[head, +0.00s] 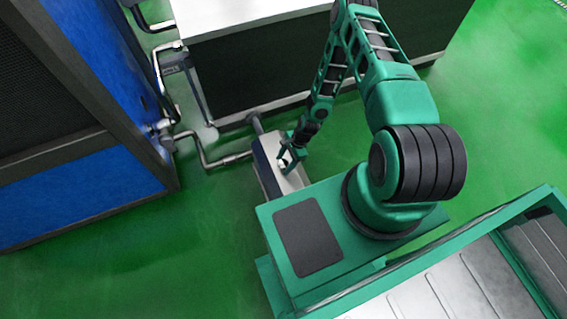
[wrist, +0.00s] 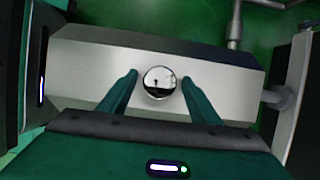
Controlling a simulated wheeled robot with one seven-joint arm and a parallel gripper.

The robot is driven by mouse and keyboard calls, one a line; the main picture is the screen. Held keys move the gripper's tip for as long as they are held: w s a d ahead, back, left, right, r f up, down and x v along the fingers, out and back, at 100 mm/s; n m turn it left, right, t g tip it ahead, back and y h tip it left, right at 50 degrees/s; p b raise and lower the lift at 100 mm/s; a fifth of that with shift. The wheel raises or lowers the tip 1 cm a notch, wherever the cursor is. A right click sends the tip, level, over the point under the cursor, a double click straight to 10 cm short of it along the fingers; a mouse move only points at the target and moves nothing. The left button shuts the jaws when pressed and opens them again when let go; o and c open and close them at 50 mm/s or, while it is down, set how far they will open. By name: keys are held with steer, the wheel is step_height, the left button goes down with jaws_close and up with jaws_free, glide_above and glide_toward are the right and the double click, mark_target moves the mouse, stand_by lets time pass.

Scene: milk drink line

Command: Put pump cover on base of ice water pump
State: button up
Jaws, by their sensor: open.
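The pump cover (wrist: 215,85) is a long pale grey metal housing with a round shiny knob (wrist: 159,82) on its top. It spans most of the wrist view. My gripper (wrist: 160,79) is open, with one green finger on each side of the knob; I cannot tell whether they touch it. In the head view the pump cover (head: 293,183) lies under my gripper (head: 287,158), low near the floor beside my base. The ice water pump's base is mostly hidden; a dark blue side (head: 264,173) shows along the left. I cannot tell how the cover sits on it.
A bent metal pipe (head: 222,161) runs from the blue cabinet (head: 133,88) to the pump area. A large dark unit with a white top (head: 240,15) stands behind. Green floor (head: 90,238) is clear at the front left and far right.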

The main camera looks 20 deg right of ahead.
steer(key=d+r+n+h, duration=0.15)
steer(key=d+r, duration=0.45)
steer(key=r, duration=0.9)
steer(key=s+d+r+n+h, duration=0.1)
steer(key=d+r+n, duration=0.2)
steer(key=d+r, duration=0.8)
steer(key=d+r+n+h, duration=0.2)
steer(key=r+n, duration=0.1)
steer(key=r, duration=1.6)
steer(key=s+d+r+n, duration=0.1)
steer(key=s+r+n, duration=0.1)
steer(key=s+r, duration=0.9)
steer(key=s+a+r+n, duration=0.2)
steer(key=s+a+r, duration=0.1)
steer(key=s+r, duration=0.7)
steer(key=shift+s+r, duration=0.15)
steer(key=shift+s, duration=0.55)
steer(key=shift+w+f, duration=0.25)
steer(key=shift+w, duration=0.4)
